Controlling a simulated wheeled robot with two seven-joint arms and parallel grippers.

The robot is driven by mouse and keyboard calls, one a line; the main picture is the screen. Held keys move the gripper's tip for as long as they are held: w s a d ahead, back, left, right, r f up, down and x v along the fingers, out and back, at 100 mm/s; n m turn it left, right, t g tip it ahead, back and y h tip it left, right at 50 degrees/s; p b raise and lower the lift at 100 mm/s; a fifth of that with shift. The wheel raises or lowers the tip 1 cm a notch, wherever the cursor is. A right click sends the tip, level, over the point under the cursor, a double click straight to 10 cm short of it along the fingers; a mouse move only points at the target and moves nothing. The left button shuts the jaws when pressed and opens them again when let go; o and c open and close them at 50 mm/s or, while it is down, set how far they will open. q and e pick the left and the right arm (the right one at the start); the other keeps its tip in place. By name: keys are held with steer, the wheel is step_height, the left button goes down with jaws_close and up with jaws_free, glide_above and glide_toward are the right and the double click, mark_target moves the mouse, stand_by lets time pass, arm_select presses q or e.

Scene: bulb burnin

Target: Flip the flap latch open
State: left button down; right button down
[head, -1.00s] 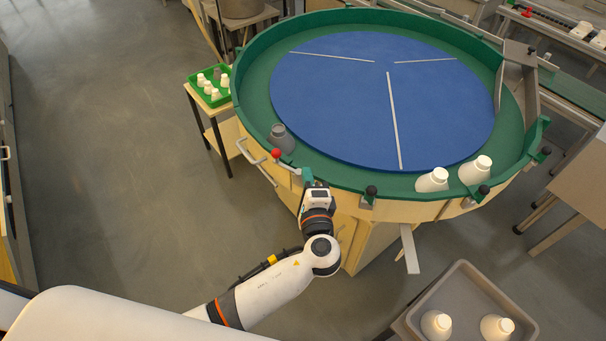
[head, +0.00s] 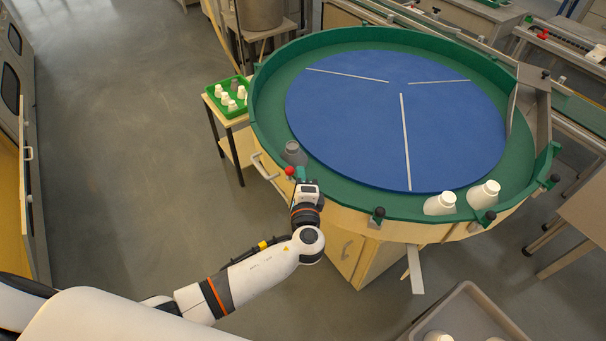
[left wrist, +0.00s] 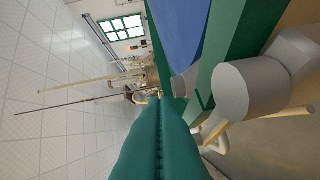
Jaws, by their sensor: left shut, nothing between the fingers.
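A red ball knob (head: 290,171) sits at the front-left of the round table's rim and looks like the end of the latch; its lever is mostly hidden by my gripper. My left gripper (head: 301,174) is right beside the knob, on its right, with its teal fingers together and empty. I cannot tell whether they touch the latch. In the left wrist view the shut teal fingers (left wrist: 160,125) point along the table's green rim, and a large grey rounded part (left wrist: 250,88) is close on their right. My right gripper is out of view.
The round table has a green rim (head: 262,120) and blue disc (head: 350,130). A grey bottle (head: 293,154) stands inside the rim near the gripper; white bottles (head: 440,204) stand to the right. A green tray (head: 218,100) is at left. Floor at left is clear.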

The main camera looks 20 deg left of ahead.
arm_select(q)
steer(key=shift+s+n+y+b, duration=0.1)
steer(key=shift+n+y+b, duration=0.2)
steer(key=shift+n+y, duration=0.1)
steer(key=shift+g+y, duration=0.3)
